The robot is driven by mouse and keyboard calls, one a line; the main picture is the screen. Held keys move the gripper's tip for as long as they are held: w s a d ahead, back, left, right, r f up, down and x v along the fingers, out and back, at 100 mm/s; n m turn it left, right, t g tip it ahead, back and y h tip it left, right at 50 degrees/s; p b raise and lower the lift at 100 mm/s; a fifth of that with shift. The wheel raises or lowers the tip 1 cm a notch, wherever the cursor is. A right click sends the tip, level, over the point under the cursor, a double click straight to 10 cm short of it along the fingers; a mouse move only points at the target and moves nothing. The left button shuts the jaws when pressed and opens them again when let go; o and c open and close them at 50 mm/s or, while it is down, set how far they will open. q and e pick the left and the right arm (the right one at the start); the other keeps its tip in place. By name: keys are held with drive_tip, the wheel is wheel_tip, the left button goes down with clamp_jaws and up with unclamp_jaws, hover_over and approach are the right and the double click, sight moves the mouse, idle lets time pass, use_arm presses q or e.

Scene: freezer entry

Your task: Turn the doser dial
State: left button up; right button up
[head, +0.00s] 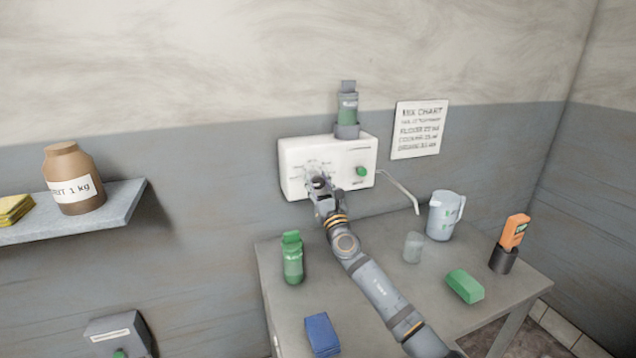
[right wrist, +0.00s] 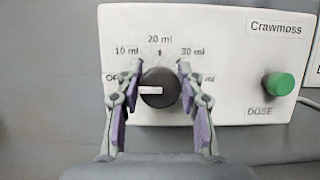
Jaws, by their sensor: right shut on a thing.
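The doser (head: 349,160) is a white box on the wall above the table. Its black dial (right wrist: 159,87) has a white pointer line that lies level and points left, toward OFF. Marks for 10 ml, 20 ml and 30 ml run around it, and a further ml mark at right is partly hidden. My right gripper (head: 319,184) is at the dial; in the right wrist view its two fingers (right wrist: 157,78) stand on either side of the dial, shut on it. A green DOSE button (right wrist: 278,86) is right of the dial. My left gripper is out of view.
A bottle (head: 348,108) sits on top of the doser, and a bent spout (head: 402,188) comes from its right side. The table holds a green bottle (head: 292,258), a jug (head: 444,216), a clear beaker (head: 413,247), a green block (head: 464,286) and a blue packet (head: 322,335).

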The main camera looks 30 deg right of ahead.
drive_tip(key=shift+m, duration=0.5)
drive_tip(key=m+g+h, duration=0.1)
drive_tip(key=m+h, duration=0.2)
drive_tip(key=m, duration=0.2)
drive_tip(key=shift+m+p, duration=0.3)
drive_tip(key=shift+m, duration=0.1)
drive_tip(key=m+g+h, duration=0.1)
drive_tip(key=m, duration=0.2)
drive_tip(key=m+g+h, duration=0.1)
drive_tip(key=m, duration=0.2)
drive_tip(key=shift+d+g+p, duration=0.1)
drive_tip(key=shift+g+p, duration=0.2)
drive_tip(key=shift+p, duration=0.1)
drive_tip(key=m+g, duration=0.1)
drive_tip(key=m, duration=0.1)
drive_tip(key=m+g+p, duration=0.1)
drive_tip(key=m, duration=0.2)
drive_tip(key=shift+h, duration=0.4)
drive_tip(key=shift+f+m+g+y+p, duration=0.15)
drive_tip(key=shift+m+g+p, duration=0.25)
drive_tip(key=shift+m, duration=0.65)
drive_tip(key=shift+f+m+g+y+p, duration=0.15)
drive_tip(key=shift+m+g+p, duration=0.25)
drive_tip(key=shift+m, duration=0.65)
drive_tip(key=shift+d, duration=0.1)
drive_tip(key=o, duration=1.2)
